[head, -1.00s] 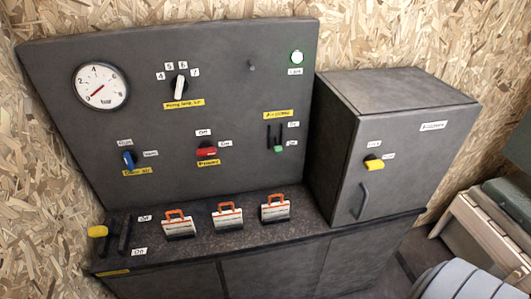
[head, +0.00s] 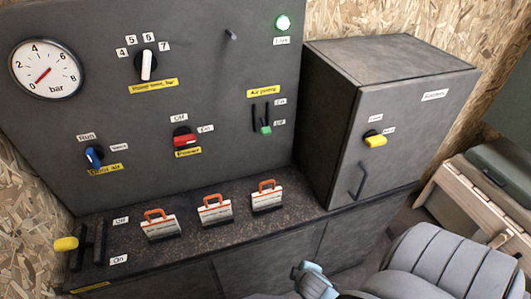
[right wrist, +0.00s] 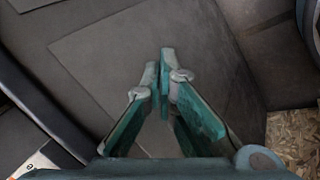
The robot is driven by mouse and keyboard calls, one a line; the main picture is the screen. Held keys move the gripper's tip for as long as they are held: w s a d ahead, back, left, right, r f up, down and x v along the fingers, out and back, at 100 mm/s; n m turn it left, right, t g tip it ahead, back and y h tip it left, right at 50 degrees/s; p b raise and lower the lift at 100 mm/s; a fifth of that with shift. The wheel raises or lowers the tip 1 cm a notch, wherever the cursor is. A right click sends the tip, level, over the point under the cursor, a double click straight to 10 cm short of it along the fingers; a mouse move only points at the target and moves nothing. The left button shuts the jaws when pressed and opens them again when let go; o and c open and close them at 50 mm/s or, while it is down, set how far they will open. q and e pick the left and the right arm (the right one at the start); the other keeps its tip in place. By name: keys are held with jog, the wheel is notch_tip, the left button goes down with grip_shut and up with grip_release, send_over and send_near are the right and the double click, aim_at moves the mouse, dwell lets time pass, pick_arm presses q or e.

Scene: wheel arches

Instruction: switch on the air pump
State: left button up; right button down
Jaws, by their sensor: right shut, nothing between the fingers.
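The air pump switch is a green-knobbed slider (head: 265,129) in a dark slot on the upright grey panel (head: 215,85), under a yellow label (head: 263,92). Its green knob sits at the lower end of the slot, beside the lower small label; the upper label reads On. My right gripper (right wrist: 165,68) shows in the right wrist view, with teal fingers shut and empty before a dark grey surface. My left gripper is not in view.
A pressure gauge (head: 46,69), white knob (head: 147,66), blue knob (head: 94,157) and red knob (head: 185,138) share the panel. Orange-handled blocks (head: 215,211) line the ledge below. A grey cabinet (head: 390,110) juts out at right.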

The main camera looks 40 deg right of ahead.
aim_at(264, 126)
jog(key=w+d+r+n+t+h, duration=0.1)
jog(key=w+d+r+n+t, duration=0.1)
jog(key=r, duration=0.3)
jog(key=w+d+r+n+t+h+b, duration=0.1)
jog(key=w+d+r+n+t+h, duration=0.1)
jog(key=w+r+n, duration=0.2)
jog(key=w+d+r+n+t+h, duration=0.1)
jog(key=w+d+r+n+t, duration=0.1)
jog(key=w+r, duration=0.3)
jog(key=shift+w+d+r+n+t+h+b, duration=0.1)
jog(key=shift+d+r+n, duration=0.15)
jog(key=shift+r, duration=0.35)
jog(key=shift+w+d+r+n+t+h+b, duration=0.1)
jog(key=shift+r+n, duration=0.2)
jog(key=shift+r, duration=0.25)
jog(key=shift+d+r+n+t+h+b, duration=0.1)
jog(key=shift+d+r+n, duration=0.15)
jog(key=shift+r, duration=0.35)
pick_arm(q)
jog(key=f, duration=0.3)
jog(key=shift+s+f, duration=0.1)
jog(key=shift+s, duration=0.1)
pick_arm(e)
jog(key=w+a+r+n+t+y, duration=0.2)
jog(key=w+r+n+t, duration=0.4)
jog(key=n, duration=1)
notch_tip(264, 126, up, 4)
jog(key=shift+w+f+t, duration=0.2)
jog(key=shift+w+t, duration=0.1)
jog(key=shift+w, duration=0.6)
